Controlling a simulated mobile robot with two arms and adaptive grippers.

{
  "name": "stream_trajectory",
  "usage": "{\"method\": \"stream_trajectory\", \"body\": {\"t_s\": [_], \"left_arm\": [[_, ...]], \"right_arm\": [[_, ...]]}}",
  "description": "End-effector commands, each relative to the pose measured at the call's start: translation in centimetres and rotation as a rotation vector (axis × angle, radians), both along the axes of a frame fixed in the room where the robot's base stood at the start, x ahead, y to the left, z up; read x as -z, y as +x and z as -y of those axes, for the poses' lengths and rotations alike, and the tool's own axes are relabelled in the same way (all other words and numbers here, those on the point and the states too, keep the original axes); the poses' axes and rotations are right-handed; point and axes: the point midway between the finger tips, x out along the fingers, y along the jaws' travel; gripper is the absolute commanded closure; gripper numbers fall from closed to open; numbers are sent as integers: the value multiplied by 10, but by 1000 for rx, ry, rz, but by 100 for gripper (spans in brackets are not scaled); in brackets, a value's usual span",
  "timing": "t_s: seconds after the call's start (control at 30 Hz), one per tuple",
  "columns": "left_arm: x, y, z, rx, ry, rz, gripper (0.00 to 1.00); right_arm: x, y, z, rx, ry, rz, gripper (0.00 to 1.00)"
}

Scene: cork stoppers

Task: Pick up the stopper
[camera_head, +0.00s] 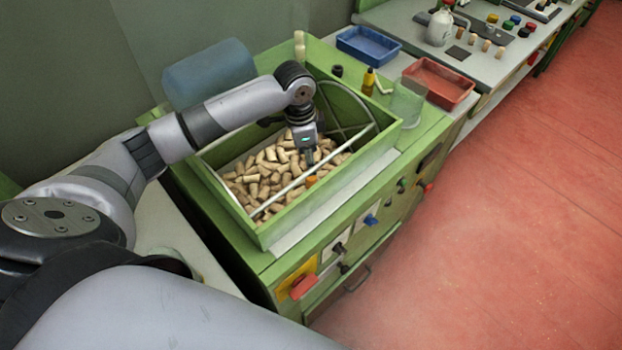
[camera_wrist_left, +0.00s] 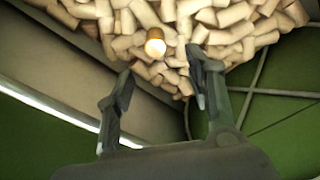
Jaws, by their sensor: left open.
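Several beige cork stoppers (camera_head: 262,182) fill a green bin (camera_head: 240,223) in a loose heap; they also show at the top of the left wrist view (camera_wrist_left: 220,25). One stopper with an orange end (camera_head: 311,181) lies among them, and its bright end shows in the left wrist view (camera_wrist_left: 155,44). My left gripper (camera_head: 309,160) points down into the bin just behind the orange-ended stopper. In the left wrist view its two fingers (camera_wrist_left: 160,68) are spread apart with nothing between them, and the orange end appears just beyond the gap. My right gripper is not in view.
A pale rod (camera_head: 318,174) crosses over the bin, close to the gripper. A blue tray (camera_head: 368,46), a red tray (camera_head: 438,84), a clear container (camera_head: 407,103) and a small amber bottle (camera_head: 368,80) stand behind the bin. The red floor at right is clear.

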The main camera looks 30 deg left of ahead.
Motion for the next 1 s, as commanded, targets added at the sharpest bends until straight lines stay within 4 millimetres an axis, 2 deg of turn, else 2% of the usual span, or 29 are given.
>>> {"method": "stream_trajectory", "body": {"t_s": [0.13, 0.37, 0.53, 0.63, 0.93, 1.0], "left_arm": [[22, 1, 2, -1, 0, -2, 51], [37, 0, 3, 0, 1, -2, 51], [61, -6, 5, -1, 0, -3, 51], [75, -4, 6, 0, 0, -1, 51], [83, -3, 7, 1, 1, 1, 51], [83, -3, 7, 1, 1, 1, 54]], "right_arm": [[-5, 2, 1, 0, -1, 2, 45], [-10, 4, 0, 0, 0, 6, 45], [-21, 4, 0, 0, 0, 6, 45], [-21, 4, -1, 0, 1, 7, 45], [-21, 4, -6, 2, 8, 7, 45], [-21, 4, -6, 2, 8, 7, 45]]}}
